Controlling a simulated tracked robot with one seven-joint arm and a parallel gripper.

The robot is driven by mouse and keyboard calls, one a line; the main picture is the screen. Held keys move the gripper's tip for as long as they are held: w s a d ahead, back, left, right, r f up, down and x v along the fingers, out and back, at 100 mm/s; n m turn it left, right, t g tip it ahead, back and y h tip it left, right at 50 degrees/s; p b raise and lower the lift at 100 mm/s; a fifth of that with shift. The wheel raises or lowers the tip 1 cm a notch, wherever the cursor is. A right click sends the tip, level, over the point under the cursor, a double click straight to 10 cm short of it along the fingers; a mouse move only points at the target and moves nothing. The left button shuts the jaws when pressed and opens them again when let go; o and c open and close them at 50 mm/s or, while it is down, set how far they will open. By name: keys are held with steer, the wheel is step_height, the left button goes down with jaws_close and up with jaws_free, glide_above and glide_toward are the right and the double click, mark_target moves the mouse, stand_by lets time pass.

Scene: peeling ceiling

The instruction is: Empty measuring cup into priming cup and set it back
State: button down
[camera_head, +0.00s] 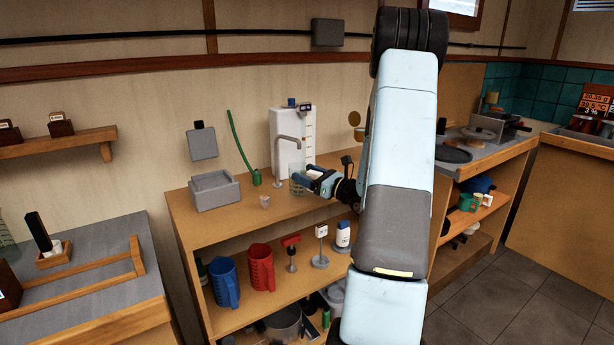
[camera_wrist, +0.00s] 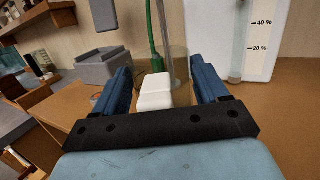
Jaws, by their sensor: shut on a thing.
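My gripper (camera_head: 308,180) reaches over the wooden counter from the right. In the wrist view its two blue fingers (camera_wrist: 160,88) stand either side of a white block-like handle (camera_wrist: 155,92). The handle appears to belong to a see-through cup, likely the measuring cup (camera_head: 297,188), just beyond the fingertips. Its contents and exact tilt are hard to tell. A small clear cup (camera_head: 265,201), possibly the priming cup, stands on the counter left of the gripper.
A white tank (camera_head: 292,135) with a metal spout (camera_head: 277,155) stands behind the gripper, its percent scale plain in the wrist view. A grey basin (camera_head: 214,191) is at the left. Jugs (camera_head: 261,268) sit on the shelf below.

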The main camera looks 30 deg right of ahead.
steer(key=shift+f, duration=0.65)
stand_by(0.6)
jaws_free()
steer(key=shift+s, duration=0.1)
steer(key=v, duration=0.9)
stand_by(0.6)
steer(key=shift+f, duration=0.15)
stand_by(0.4)
